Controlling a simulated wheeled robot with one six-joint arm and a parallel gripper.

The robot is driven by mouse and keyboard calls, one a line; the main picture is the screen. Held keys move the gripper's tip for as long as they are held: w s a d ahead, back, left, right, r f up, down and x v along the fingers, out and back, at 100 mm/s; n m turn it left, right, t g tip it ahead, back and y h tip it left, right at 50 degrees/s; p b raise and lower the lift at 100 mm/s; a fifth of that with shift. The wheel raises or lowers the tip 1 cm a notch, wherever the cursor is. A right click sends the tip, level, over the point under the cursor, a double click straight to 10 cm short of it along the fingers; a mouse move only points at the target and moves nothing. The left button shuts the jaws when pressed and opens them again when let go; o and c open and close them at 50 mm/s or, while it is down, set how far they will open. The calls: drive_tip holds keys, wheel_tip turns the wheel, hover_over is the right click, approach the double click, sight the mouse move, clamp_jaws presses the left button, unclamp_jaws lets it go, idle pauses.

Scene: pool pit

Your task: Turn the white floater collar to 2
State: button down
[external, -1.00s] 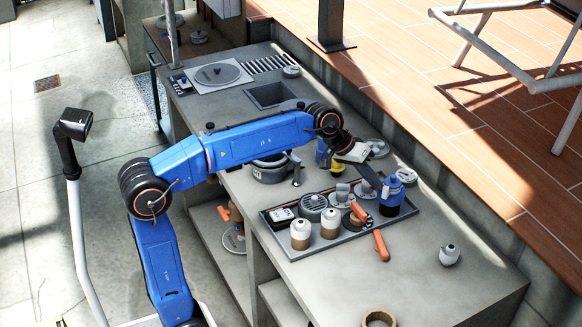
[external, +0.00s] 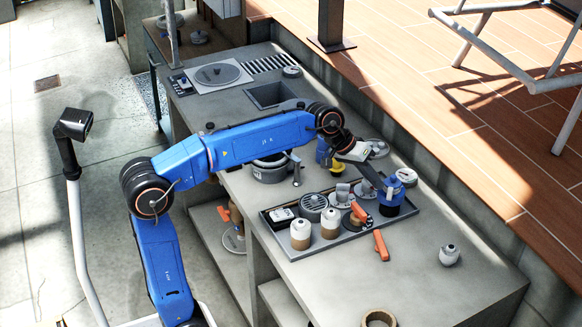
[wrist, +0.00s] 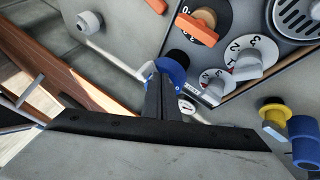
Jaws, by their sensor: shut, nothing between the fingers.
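Two white-topped bottle shapes with tan lower parts (external: 300,233) (external: 329,222) stand upright at the tray's near left. A small white-grey capped piece (external: 449,255) sits alone on the counter right of the tray; a similar one shows in the wrist view (wrist: 88,22). I cannot tell which is the white floater, and no collar marks are readable on them. My gripper (external: 380,184) is shut and empty, its fingertips (wrist: 165,78) close beside a blue piece (external: 391,198) at the tray's right end. I cannot tell whether they touch it.
The dark tray (external: 345,239) also holds grey knobs on numbered white dials (wrist: 247,63) and an orange-handled knob (wrist: 197,28). Another orange handle (external: 381,245) lies at the tray's front edge. A yellow-and-blue fitting (wrist: 273,113) is nearby. The counter front (external: 400,285) is mostly clear.

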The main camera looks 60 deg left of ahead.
drive_tip(key=d+v, duration=0.1)
drive_tip(key=v, duration=1.5)
drive_tip(key=w+d+f+m+g+y, duration=0.3)
drive_tip(key=w+f+m+y, duration=0.35)
drive_tip(key=f+y, duration=0.3)
drive_tip(key=w+d+r+m+t+y, duration=0.1)
drive_tip(key=d+r+t+y, duration=0.3)
drive_tip(key=d, duration=0.6)
drive_tip(key=w+d+r+m+t+y, duration=0.1)
drive_tip(key=w+d+r+m+y, duration=0.1)
drive_tip(key=d+r+y, duration=0.6)
wheel_tip(320, 180, down, 17)
drive_tip(key=d+h, duration=0.2)
drive_tip(key=h, duration=0.1)
drive_tip(key=w+a, duration=0.2)
drive_tip(key=a, duration=0.9)
drive_tip(key=shift+f, duration=0.3)
